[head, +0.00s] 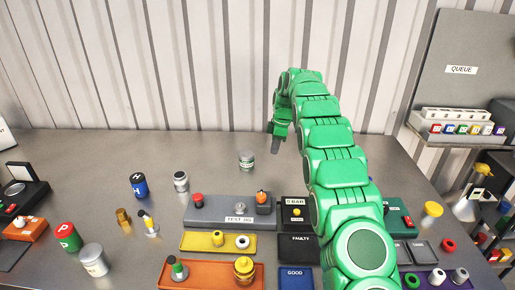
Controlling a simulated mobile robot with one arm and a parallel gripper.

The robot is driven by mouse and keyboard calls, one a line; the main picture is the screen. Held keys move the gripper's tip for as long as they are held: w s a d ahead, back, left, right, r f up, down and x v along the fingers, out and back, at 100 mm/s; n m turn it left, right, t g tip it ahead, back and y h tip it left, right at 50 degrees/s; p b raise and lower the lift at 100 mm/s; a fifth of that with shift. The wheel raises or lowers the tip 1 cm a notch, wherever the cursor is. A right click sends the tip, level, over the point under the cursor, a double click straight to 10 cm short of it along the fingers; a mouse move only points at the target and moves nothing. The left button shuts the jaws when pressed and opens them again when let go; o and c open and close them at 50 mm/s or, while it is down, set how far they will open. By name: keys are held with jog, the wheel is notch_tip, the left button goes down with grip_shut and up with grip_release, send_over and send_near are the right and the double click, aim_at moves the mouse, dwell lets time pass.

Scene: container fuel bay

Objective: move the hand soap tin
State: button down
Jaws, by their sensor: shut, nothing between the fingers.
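My gripper (276,148) points down over the back of the bench, with its fingers shut and empty. A small silver tin with a dark greenish band (246,161) stands upright on the bench, a little left of the fingertips and apart from them. A larger pale grey tin (95,260) stands at the front left. Their labels are too small to read, so I cannot tell which one is the hand soap tin.
The grey test jig (230,222), yellow tray (200,242) and orange tray (205,279) fill the front middle. A blue can (139,185) and a red-and-green can (67,237) stand left. A queue rack (458,127) is at right. The back left of the bench (100,150) is clear.

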aim_at(245, 155)
jog(key=a, duration=1.1)
jog(key=shift+a, duration=0.35)
jog(key=shift+s+d+f, duration=0.1)
jog(key=shift+d+f, duration=0.05)
jog(key=shift+f, duration=0.65)
jog(key=shift+d+f, duration=0.1)
jog(key=shift+f, duration=0.1)
jog(key=d, duration=1.6)
jog(key=shift+s+d+f, duration=0.2)
jog(key=shift+d+f, duration=0.3)
jog(key=shift+d, duration=0.25)
notch_tip(245, 155, up, 10)
jog(key=shift+w+d, duration=0.2)
jog(key=shift+d, duration=0.1)
